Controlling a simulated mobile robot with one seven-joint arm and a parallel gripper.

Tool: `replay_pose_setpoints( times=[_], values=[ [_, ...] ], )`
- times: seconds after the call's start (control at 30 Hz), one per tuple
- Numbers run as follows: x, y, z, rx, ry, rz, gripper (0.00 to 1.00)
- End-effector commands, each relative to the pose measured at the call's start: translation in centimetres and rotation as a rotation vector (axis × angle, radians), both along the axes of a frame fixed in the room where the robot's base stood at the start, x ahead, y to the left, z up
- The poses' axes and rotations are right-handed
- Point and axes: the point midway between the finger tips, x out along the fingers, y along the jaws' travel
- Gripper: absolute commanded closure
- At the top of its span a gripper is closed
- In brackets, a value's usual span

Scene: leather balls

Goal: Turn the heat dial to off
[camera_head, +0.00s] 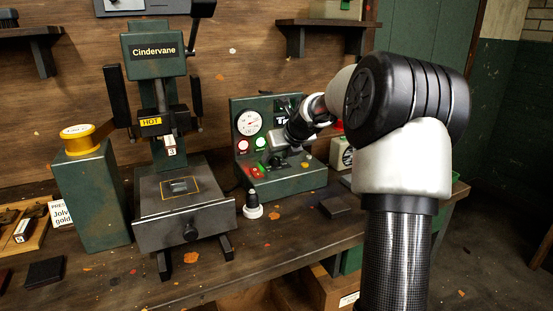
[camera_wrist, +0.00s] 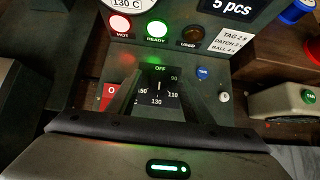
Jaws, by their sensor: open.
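The heat dial (camera_wrist: 158,88) is on the sloped black panel of the green control box (camera_head: 290,184). Its scale shows a green OFF at the top, 90 and 110 at the right, 130 at the bottom and 150 at the left. A white line stands upright in the dial's middle; I cannot tell which end is the pointer. My gripper (camera_wrist: 158,96) is open, pointing down at the panel, with a dark finger on either side of the dial. I cannot tell whether they touch it. In the head view my gripper (camera_head: 272,163) hides the dial.
Above the dial, the HOT lamp (camera_wrist: 119,26) glows red, the READY lamp (camera_wrist: 157,29) glows green and the USED lamp (camera_wrist: 193,35) is dark. A red switch (camera_wrist: 110,97) and a blue TIME button (camera_wrist: 203,73) flank it. The Cindervane press (camera_head: 180,190) stands left of the box.

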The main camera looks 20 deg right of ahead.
Motion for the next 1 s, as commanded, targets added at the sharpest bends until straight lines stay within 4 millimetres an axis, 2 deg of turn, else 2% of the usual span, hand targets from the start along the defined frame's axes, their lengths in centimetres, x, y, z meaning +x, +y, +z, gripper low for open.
replay_pose_setpoints(
  times=[0.37, 0.6, 1.0],
  values=[
    [0.37, 0.01, -0.4, -0.001, 0.001, 0.001, 0.56],
    [0.36, 0.0, -0.39, -0.001, 0.001, 0.001, 0.95],
    [0.35, -0.25, -0.13, 0.002, 0.001, 0.076, 0.95]
  ],
)
